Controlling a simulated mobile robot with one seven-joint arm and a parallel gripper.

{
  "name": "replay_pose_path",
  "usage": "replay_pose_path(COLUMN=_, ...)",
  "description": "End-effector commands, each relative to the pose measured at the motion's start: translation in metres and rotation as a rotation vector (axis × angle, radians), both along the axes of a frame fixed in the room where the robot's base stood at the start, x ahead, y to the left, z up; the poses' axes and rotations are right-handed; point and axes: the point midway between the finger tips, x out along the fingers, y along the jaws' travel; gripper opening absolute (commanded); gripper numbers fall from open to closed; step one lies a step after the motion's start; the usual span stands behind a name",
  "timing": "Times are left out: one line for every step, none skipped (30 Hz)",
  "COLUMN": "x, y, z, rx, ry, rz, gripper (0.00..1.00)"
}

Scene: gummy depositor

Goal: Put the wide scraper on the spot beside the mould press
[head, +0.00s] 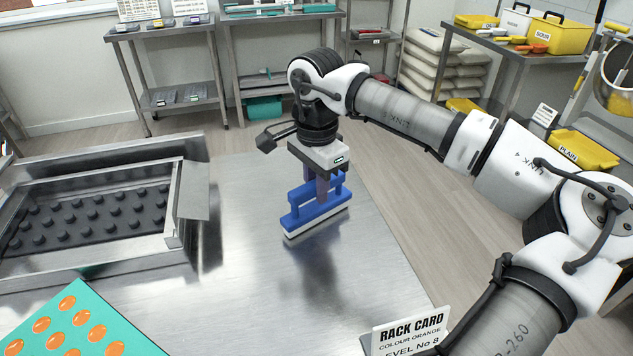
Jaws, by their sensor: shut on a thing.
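The wide scraper (318,213) is blue with a pale strip along its lower edge. My gripper (322,185) is shut on it, with the fingers around its upper part. The scraper is upright, over the right part of the steel table (270,290); I cannot tell whether its lower edge touches the top. A steel frame with a dark studded plate (90,215), likely the mould press, stands at the left of the table. Bare table lies between it and the scraper. I see no clear marking for the spot.
A teal tray of orange gummies (118,340) lies at the front left. A rack card (408,332) stands at the front right edge. Shelves (170,70) and a bench with yellow tubs (560,35) stand behind. The table's middle is clear.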

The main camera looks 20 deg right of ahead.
Motion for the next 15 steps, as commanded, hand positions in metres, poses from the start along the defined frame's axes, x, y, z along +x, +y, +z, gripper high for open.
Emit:
replay_pose_path(x=0.0001, y=-0.0001, z=0.0006, rx=-0.001, ry=-0.001, rz=0.0, gripper=0.0)
replay_pose_path(x=0.0002, y=-0.0001, z=0.0006, rx=-0.001, ry=-0.001, rz=0.0, gripper=0.0)
replay_pose_path(x=0.0002, y=-0.0001, z=0.0007, rx=0.0, ry=-0.001, rz=0.0, gripper=0.0)
replay_pose_path(x=0.0002, y=-0.0001, z=0.0006, rx=0.0, ry=-0.001, rz=0.0, gripper=0.0)
replay_pose_path(x=0.0002, y=-0.0001, z=0.0001, rx=0.0, ry=-0.001, rz=0.0, gripper=0.0)
replay_pose_path(x=0.0002, y=-0.0001, z=-0.0013, rx=0.0, ry=-0.001, rz=0.0, gripper=0.0)
replay_pose_path(x=0.0002, y=-0.0001, z=-0.0026, rx=0.0, ry=-0.001, rz=0.0, gripper=0.0)
replay_pose_path(x=0.0002, y=-0.0002, z=-0.0037, rx=0.0, ry=-0.001, rz=0.0, gripper=0.0)
replay_pose_path(x=0.0002, y=-0.0002, z=-0.003, rx=0.0, ry=-0.001, rz=0.0, gripper=0.23)
replay_pose_path(x=0.0002, y=-0.0001, z=-0.0025, rx=0.0, ry=-0.001, rz=0.0, gripper=0.27)
replay_pose_path(x=0.0002, y=-0.0001, z=-0.0024, rx=0.0, ry=-0.001, rz=0.0, gripper=0.31)
replay_pose_path(x=0.0002, y=-0.0001, z=-0.0024, rx=0.0, ry=0.0, rz=0.0, gripper=0.36)
replay_pose_path(x=0.0002, y=-0.0001, z=-0.0024, rx=0.0, ry=-0.001, rz=0.0, gripper=0.4)
replay_pose_path(x=0.0002, y=-0.0001, z=-0.0024, rx=0.0, ry=-0.001, rz=0.0, gripper=0.42)
replay_pose_path(x=0.0002, y=-0.0001, z=-0.0023, rx=0.0, ry=-0.001, rz=0.0, gripper=0.42)
